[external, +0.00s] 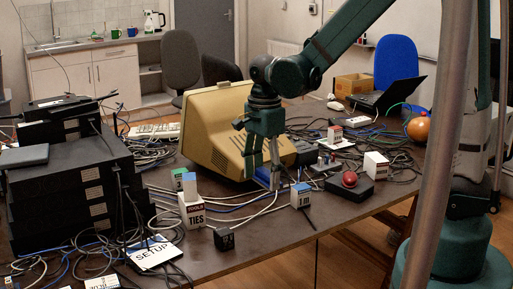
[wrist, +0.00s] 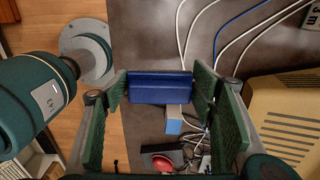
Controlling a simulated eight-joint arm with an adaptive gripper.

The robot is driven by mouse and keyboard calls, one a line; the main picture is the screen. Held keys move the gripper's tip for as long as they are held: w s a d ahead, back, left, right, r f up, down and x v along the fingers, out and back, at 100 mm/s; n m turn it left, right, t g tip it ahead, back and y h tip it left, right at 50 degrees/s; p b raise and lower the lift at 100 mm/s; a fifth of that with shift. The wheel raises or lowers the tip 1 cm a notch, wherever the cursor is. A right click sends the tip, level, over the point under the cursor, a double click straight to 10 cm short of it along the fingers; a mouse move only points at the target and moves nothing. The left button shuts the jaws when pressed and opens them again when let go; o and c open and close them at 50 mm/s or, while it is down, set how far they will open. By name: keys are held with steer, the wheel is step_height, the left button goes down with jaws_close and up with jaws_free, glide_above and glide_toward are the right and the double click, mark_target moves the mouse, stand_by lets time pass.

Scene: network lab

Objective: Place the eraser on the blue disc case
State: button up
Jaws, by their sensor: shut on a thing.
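My gripper (external: 263,172) points down beside the beige monitor, near the middle of the table. Its green-padded fingers (wrist: 160,90) are shut on a dark blue rectangular block, which I take for the eraser (wrist: 160,87). The block shows as a small patch of blue at the fingertips in the external view (external: 262,181); I cannot tell whether it touches the table. A flat case marked SETUP (external: 154,253), white with dark and blue parts, lies at the front left of the table; it looks like the disc case. It is not seen in the wrist view.
The beige monitor (external: 215,130) stands close behind the gripper. A white TIES box (external: 191,212), a black cube (external: 224,239) and a blue-topped box (external: 300,196) stand nearby. A red-button box (external: 350,187) is right. Black stacked units (external: 65,190) rise left. Loose cables cross the table.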

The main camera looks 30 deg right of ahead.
step_height(320, 180, up, 2)
steer(key=shift+a+r, duration=0.15)
steer(key=shift+a, duration=0.05)
steer(key=w+a+p, duration=0.1)
steer(key=w+a, duration=0.3)
steer(key=a, duration=0.6)
steer(key=p, duration=0.3)
glide_above(145, 253)
step_height(145, 253, down, 4)
steer(key=shift+d+f, duration=0.1)
steer(key=shift+f, duration=0.5)
steer(key=shift+f+b, duration=0.55)
steer(key=shift+f, duration=2.55)
steer(key=shift+f, duration=0.1)
